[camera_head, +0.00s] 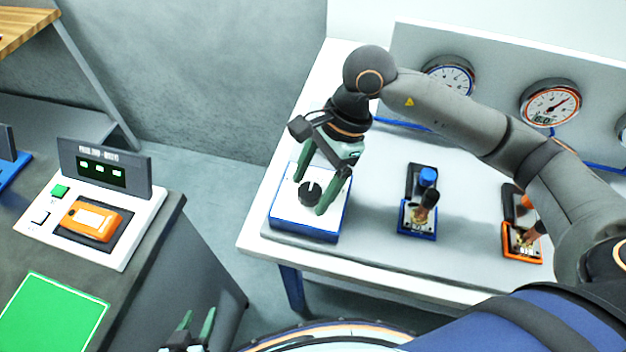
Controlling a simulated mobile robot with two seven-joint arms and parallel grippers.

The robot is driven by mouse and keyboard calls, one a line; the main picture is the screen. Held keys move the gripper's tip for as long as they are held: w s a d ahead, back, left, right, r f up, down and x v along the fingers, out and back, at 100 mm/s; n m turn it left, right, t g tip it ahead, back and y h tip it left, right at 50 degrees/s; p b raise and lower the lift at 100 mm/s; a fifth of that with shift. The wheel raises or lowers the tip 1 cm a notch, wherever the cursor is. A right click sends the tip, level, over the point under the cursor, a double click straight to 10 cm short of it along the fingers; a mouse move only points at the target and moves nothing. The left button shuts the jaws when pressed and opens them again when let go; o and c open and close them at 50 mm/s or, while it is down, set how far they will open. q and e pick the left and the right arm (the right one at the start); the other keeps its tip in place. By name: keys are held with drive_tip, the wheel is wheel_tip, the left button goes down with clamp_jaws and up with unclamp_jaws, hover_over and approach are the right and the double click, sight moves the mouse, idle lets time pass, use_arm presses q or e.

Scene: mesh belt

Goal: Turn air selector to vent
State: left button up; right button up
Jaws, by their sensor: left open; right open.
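The air selector (310,192) is a black round knob with a light pointer mark, on top of a white box (290,213) with a blue base. The box stands at the left front of the white table. My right gripper (312,194) is open and points down over the box. Its green fingers are on either side of the knob. I cannot tell whether they touch it. The lettering around the knob is hidden or too small to read. My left gripper (198,320) is open and empty at the bottom edge, away from the table.
A blue-capped valve (428,177) and an orange valve unit (522,240) stand to the right on the table. Gauges (550,103) sit on the back panel. A grey counter at left holds an orange device (92,220) and a green mat (52,315). Floor shows between counter and table.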

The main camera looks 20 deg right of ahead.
clamp_jaws()
idle(0.6)
